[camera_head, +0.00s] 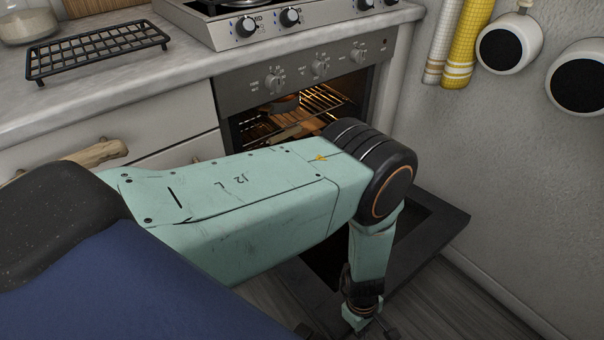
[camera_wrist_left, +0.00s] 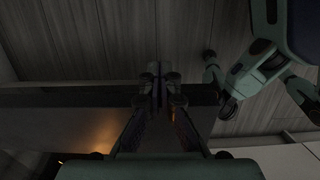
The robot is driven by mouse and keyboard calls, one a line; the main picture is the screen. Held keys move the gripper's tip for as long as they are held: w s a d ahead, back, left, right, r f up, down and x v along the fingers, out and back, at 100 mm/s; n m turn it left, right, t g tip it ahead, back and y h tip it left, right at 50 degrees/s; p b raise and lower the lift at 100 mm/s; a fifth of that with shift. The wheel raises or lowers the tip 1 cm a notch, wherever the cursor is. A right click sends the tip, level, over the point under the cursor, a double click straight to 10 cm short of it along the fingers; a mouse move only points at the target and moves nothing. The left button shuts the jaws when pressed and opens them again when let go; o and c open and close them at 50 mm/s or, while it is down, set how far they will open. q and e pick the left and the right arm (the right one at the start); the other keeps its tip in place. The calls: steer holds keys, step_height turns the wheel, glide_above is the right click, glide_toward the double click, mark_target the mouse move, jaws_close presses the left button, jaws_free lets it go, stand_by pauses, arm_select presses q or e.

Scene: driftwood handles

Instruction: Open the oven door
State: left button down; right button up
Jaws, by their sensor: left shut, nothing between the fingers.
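The oven (camera_head: 310,75) is built in under the counter, with a grey knob panel and a lit inside with racks. Its door (camera_head: 440,225) is swung down and lies open, low above the floor. My left gripper (camera_head: 375,330) hangs at the front edge of the door, at the bottom of the head view, partly cut off by the frame. In the left wrist view the left gripper (camera_wrist_left: 160,78) is shut with nothing between its fingers, over the dark door edge (camera_wrist_left: 60,95). My left arm hides much of the door. My right gripper does not show clearly.
A stovetop (camera_head: 270,22) sits on the counter above the oven, with a black rack (camera_head: 100,50) to its left. A driftwood handle (camera_head: 95,153) juts from the drawer at left. Pots (camera_head: 510,45) and towels (camera_head: 465,45) hang on the right wall. Wood floor (camera_head: 455,295) lies clear in front.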

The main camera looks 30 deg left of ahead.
arm_select(q)
steer(key=shift+w+r, duration=0.1)
step_height(320, 180, up, 12)
steer(key=a, duration=0.2)
steer(key=shift+w+f, duration=0.2)
steer(key=shift+w, duration=0.05)
stand_by(0.3)
